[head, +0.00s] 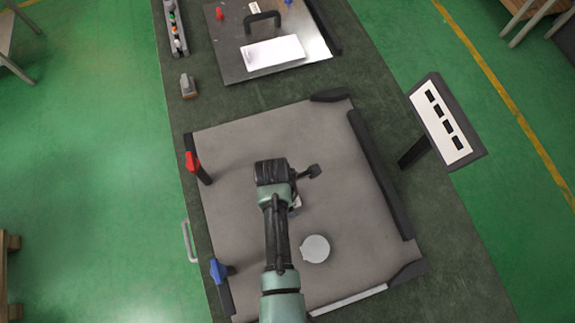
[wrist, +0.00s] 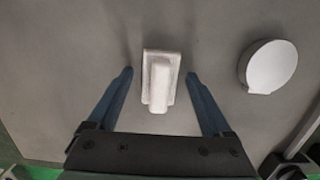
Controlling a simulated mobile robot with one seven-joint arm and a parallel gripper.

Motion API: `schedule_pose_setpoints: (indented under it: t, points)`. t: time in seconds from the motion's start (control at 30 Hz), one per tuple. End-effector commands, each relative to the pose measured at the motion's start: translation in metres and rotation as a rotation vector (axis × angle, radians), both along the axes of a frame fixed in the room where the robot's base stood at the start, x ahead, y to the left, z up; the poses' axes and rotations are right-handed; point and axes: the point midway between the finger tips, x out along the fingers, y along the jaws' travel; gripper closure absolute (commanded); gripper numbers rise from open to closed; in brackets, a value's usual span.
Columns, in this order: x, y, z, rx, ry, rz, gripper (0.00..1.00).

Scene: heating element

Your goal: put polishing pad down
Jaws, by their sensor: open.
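The polishing pad appears to be the pale block with a raised grip (wrist: 160,85), lying on the grey plate in the wrist view. My gripper (wrist: 159,75) is open, with one dark blue finger on each side of the block and a visible gap on both sides. The height of the fingertips above the plate is hard to tell. In the head view my arm hides most of the block; a small pale part (head: 297,203) shows just right of the arm. The fingers are hidden there.
A round pale disc (wrist: 268,67) lies on the plate (head: 350,210) to the right. Red (head: 193,161) and blue (head: 220,270) clamps line the left edge; a dark bar (head: 382,175) lines the right. A small grey block (head: 188,86) and metal panel (head: 225,55) lie beyond.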

Motion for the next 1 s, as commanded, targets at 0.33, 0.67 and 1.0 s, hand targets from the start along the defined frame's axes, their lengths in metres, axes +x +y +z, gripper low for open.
schedule_pose_setpoints:
  t: [0.33,0.67,1.0]
  points:
    - [0.000,0.002,0.017,0.000,-0.002,0.000,0.16]
    - [-0.001,0.009,0.078,0.000,-0.005,0.002,0.16]
    - [-0.004,0.014,0.120,0.000,-0.002,0.001,0.16]
